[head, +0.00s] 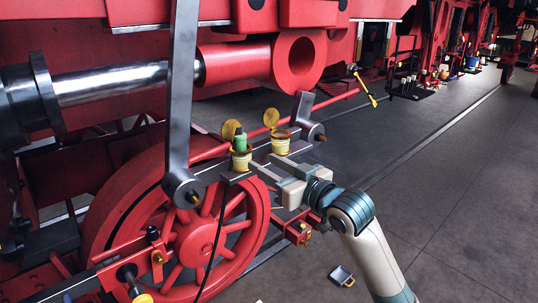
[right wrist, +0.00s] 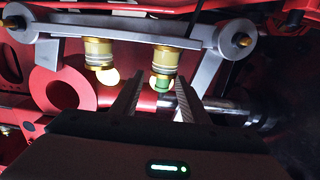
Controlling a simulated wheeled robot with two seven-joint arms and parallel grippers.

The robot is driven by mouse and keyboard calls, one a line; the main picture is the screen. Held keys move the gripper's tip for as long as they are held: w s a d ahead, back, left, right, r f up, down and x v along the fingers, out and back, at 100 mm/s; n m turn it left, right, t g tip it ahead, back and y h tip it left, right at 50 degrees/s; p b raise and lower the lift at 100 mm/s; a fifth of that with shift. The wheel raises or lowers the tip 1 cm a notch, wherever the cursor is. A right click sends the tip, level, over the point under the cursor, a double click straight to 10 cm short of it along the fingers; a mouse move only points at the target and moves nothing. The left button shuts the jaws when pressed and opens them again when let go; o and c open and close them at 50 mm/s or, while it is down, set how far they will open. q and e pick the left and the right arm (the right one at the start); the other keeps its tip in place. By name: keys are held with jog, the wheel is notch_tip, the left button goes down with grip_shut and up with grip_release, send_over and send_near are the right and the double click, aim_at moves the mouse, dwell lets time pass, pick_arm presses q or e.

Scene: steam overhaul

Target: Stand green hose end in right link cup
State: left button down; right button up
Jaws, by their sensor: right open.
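The green hose end (head: 240,140) stands upright in the left of two yellow-and-brass cups (head: 241,161) on the grey link bar, in the head view. Its lower part is hidden in the cup. The other cup (head: 281,144), to the right, shows no hose end. My right gripper (head: 262,163) is open, its fingers pointing at the left cup from the front right. In the right wrist view the picture is turned over: the green hose end (right wrist: 162,86) shows just beyond the tips of the open fingers (right wrist: 159,82), apparently not gripped. My left gripper is not in view.
A yellow round lid stands behind each cup. A grey rod (head: 181,90) rises at left, and a red wheel (head: 190,215) is below. A black hose (head: 216,240) hangs down from the link. A small tray (head: 342,276) lies on the floor.

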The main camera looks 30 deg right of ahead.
aim_at(244, 145)
jog(key=r, duration=0.1)
jog(key=s+r, duration=0.1)
jog(key=shift+s+a+r, duration=0.15)
jog(key=shift+a+r, duration=0.15)
jog(key=shift+a, duration=0.05)
jog(key=w, duration=0.4)
jog(key=w+a, duration=0.1)
jog(key=w, duration=0.1)
jog(key=shift+w+b, duration=0.35)
jog(key=shift+w+r+p, duration=0.1)
jog(key=shift+w+p, duration=0.2)
jog(key=shift+w, duration=0.45)
jog(key=shift+w+a+f, duration=0.15)
jog(key=shift+w+f, duration=0.05)
jog(key=shift+w, duration=0.3)
jog(key=shift+s, duration=0.1)
